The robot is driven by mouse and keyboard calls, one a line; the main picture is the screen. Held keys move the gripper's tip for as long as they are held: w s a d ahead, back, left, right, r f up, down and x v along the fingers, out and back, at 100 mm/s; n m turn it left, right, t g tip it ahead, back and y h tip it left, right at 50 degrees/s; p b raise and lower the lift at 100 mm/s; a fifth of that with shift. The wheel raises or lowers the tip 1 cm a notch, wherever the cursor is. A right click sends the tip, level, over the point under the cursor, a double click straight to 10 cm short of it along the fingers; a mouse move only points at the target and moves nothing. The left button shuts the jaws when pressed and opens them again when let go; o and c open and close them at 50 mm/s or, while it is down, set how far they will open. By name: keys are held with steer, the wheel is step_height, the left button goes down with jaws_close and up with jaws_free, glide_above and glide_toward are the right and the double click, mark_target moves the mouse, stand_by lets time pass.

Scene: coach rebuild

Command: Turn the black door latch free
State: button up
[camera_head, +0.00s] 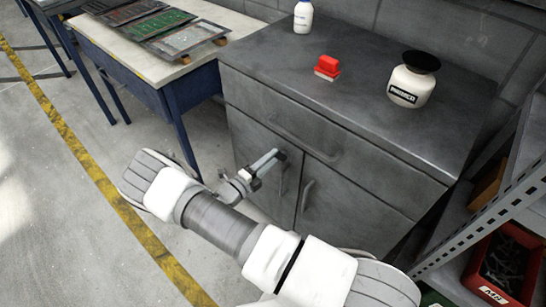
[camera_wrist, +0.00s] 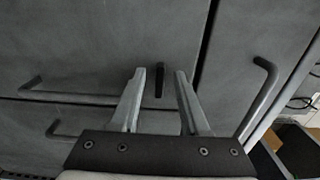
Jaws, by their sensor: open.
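The black latch (camera_wrist: 159,80) shows in the wrist view as a small dark upright bar on the grey cabinet face. My gripper is open, and a gap shows on each side of the latch. I cannot tell how far the fingertips are from the cabinet face or whether a finger touches the latch. In the head view my gripper (camera_head: 272,160) is at the front of the grey cabinet (camera_head: 365,170), below the drawer. The latch cannot be made out there.
Bar handles stick out near my gripper, including one at the right (camera_wrist: 262,95) and one at the left (camera_wrist: 70,97) in the wrist view. A shelf rack (camera_head: 500,200) stands right.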

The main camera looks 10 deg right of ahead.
steer(key=p+v, duration=0.1)
steer(key=v, duration=1.5)
steer(key=s+d+r+m+g+y, duration=0.2)
steer(key=d+r+m+g+y, duration=0.3)
steer(key=r+m, duration=0.7)
steer(key=s+d+r+m+g+y, duration=0.2)
steer(key=d+r+m+g, duration=0.4)
steer(key=r+m, duration=0.6)
steer(key=s+d+r+m+t+y, duration=0.2)
steer(key=s+r+m+t+y, duration=0.15)
steer(key=s+r+m, duration=0.45)
steer(key=s+d+r+m+t+y, duration=0.2)
steer(key=s+r+m+t+y, duration=0.15)
steer(key=s+r+m, duration=0.55)
steer(key=w+r+m+g+p, duration=0.1)
steer(key=w+r+m+p, duration=0.1)
steer(key=r+p, duration=0.9)
steer(key=w+p, duration=0.1)
steer(key=p, duration=0.1)
steer(key=shift+a+y+p, duration=0.2)
steer(key=shift+y+p, duration=0.1)
steer(key=shift+w+r, duration=0.1)
